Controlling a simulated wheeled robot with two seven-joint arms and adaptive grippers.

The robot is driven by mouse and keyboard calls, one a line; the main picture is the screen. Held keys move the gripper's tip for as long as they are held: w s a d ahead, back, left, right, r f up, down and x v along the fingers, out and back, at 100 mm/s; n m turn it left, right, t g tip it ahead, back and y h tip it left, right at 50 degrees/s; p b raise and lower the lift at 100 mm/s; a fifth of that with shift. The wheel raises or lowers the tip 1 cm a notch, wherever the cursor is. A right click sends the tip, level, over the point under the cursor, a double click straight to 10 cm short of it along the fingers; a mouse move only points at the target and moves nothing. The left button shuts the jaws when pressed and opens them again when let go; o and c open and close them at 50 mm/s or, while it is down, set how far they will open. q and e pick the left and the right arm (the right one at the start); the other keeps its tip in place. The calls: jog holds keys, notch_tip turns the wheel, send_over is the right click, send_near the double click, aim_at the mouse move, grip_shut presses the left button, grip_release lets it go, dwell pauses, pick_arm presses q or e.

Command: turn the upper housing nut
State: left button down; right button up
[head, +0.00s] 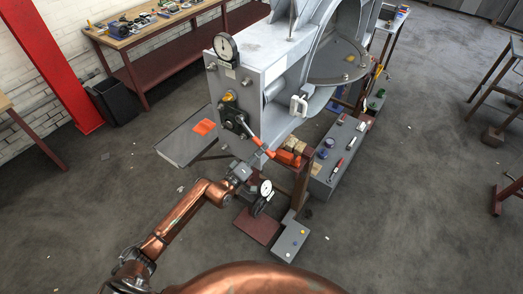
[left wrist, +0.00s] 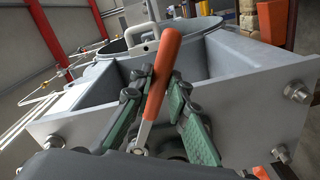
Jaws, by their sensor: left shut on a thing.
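The large grey housing (head: 262,62) stands at the upper middle with a dark flange fitting (head: 230,115) on its front face. A yellow part (head: 229,97) sits at the top of that fitting; I cannot tell which part is the upper nut. A wrench (head: 252,133) with a metal shaft and orange-red handle slants down to the right from the fitting. My left gripper (head: 258,161) is at the wrench's lower end. In the left wrist view, its green-padded fingers are shut on the orange-red handle (left wrist: 164,70). My right gripper is not in view.
A dial gauge (head: 225,47) is on the housing's upper corner, and another dial (head: 265,188) stands near my left wrist. An orange tool (head: 289,158) is just right of the handle. A grey bench (head: 335,160) with small items lies at right. Floor at left is mostly open.

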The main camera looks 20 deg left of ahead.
pick_arm(q)
jog(key=shift+s+a+r, duration=0.1)
jog(key=shift+s, duration=0.2)
dwell(0.4)
jog(key=shift+p+v, duration=0.35)
jog(key=shift+v, duration=1.1)
dwell(0.9)
